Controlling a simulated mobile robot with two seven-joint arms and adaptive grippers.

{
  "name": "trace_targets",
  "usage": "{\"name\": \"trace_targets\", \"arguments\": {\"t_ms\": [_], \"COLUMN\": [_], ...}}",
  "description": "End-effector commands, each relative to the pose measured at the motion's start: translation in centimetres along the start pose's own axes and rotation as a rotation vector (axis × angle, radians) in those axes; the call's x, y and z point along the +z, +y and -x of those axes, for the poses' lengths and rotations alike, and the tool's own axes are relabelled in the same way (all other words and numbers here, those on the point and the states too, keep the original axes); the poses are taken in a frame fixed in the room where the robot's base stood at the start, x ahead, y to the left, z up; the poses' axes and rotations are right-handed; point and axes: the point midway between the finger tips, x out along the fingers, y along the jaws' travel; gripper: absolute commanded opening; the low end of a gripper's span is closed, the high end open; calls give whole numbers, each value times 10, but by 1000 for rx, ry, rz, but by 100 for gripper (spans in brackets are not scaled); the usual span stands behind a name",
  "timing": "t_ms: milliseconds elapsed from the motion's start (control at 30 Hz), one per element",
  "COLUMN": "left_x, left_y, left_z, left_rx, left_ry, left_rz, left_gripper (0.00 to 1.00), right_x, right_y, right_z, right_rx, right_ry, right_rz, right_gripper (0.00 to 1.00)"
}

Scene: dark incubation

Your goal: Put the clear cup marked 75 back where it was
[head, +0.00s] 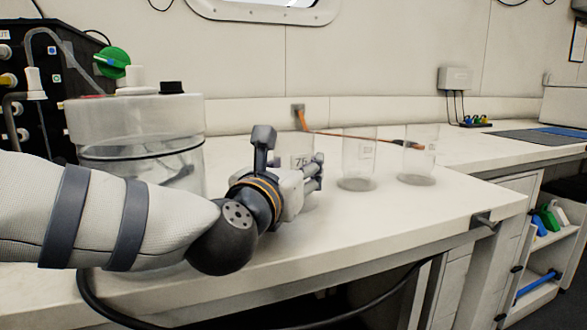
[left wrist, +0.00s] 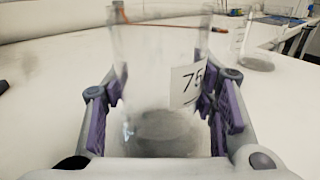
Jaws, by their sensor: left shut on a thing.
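The clear cup marked 75 (head: 301,161) is upright at the white counter, mostly hidden behind my left gripper in the head view. My left gripper (head: 312,176) is shut on it. In the left wrist view the cup (left wrist: 160,80) stands between the purple finger pads of the left gripper (left wrist: 165,118), its 75 label facing right. I cannot tell whether its base touches the counter. My right gripper is in neither view.
Two more clear cups stand to the right, a nearer one (head: 358,165) and a farther one (head: 418,160). A large lidded clear vessel (head: 135,125) stands at the left. The front right counter (head: 440,205) is clear.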

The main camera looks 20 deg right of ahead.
Motion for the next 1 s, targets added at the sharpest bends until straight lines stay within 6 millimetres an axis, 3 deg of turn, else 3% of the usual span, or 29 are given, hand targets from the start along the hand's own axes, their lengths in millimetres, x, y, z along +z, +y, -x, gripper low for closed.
{"name": "trace_targets", "arguments": {"t_ms": [67,100,200,567,1000], "left_x": [-3,-4,-3,1,0], "left_y": [0,0,0,0,0], "left_z": [0,0,0,3,70], "left_rx": [1,1,1,0,1], "left_ry": [1,1,1,0,1], "left_rz": [2,2,1,0,1], "left_gripper": [23,54,72,72,72], "right_x": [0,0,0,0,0], "right_y": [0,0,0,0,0], "right_z": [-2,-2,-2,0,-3], "right_rx": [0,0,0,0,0], "right_ry": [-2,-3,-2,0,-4], "right_rz": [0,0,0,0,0], "right_gripper": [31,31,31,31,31]}}
